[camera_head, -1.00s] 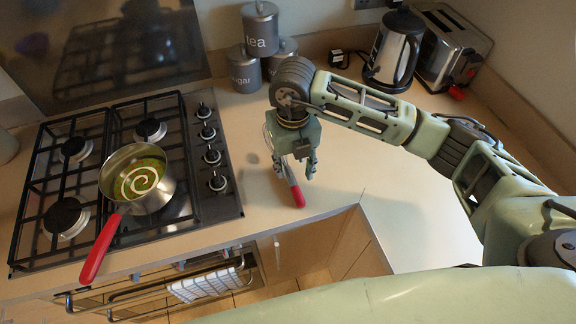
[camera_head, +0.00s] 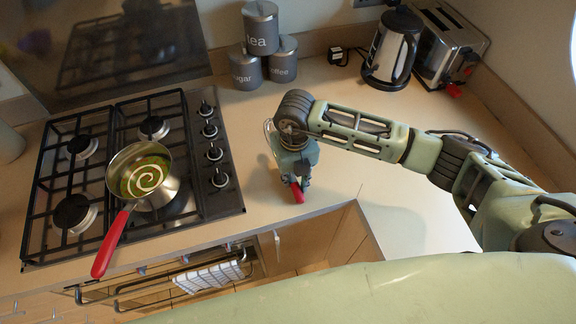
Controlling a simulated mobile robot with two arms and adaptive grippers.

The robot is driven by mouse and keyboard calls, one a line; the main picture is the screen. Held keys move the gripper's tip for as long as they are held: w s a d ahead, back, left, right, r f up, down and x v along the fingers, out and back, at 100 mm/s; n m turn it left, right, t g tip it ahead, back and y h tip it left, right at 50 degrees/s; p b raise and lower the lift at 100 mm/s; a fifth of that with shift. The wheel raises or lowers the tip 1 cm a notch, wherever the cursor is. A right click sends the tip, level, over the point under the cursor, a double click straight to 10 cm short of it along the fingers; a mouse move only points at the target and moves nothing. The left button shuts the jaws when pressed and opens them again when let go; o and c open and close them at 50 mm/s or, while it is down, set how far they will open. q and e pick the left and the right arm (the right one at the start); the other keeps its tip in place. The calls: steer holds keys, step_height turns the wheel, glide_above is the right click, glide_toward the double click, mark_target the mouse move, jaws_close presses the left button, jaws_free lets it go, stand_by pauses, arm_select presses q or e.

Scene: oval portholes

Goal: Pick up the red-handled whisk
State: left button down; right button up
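The red-handled whisk (camera_head: 298,193) lies on the counter right of the hob, near the counter's front edge. Only the end of its red handle shows clearly. A little of its wire part seems to show left of my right wrist, and the rest is hidden behind the gripper. My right gripper (camera_head: 295,182) points down over the whisk, low at the counter, with its fingers at the handle. I cannot tell whether the fingers press on the handle or only stand on both sides of it. My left gripper is out of view.
A pan (camera_head: 143,177) of green soup with a red handle sits on the gas hob (camera_head: 225,203). Grey canisters (camera_head: 262,28), a kettle (camera_head: 393,48) and a toaster (camera_head: 447,45) stand at the back.

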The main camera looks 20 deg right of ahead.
jaws_close()
steer(key=shift+r, duration=0.1)
steer(key=shift+w+r, duration=0.1)
steer(key=shift+r, duration=0.1)
steer(key=r+b, duration=0.1)
steer(key=r, duration=0.1)
steer(key=r+b, duration=0.1)
steer(key=shift+s+d+r+b, duration=0.25)
steer(key=shift+b, duration=0.1)
steer(key=s+d+r+b, duration=0.3)
steer(key=s+d+r, duration=0.4)
steer(key=s, duration=0.1)
steer(key=shift+d+b, duration=0.2)
steer(key=shift+b, duration=0.1)
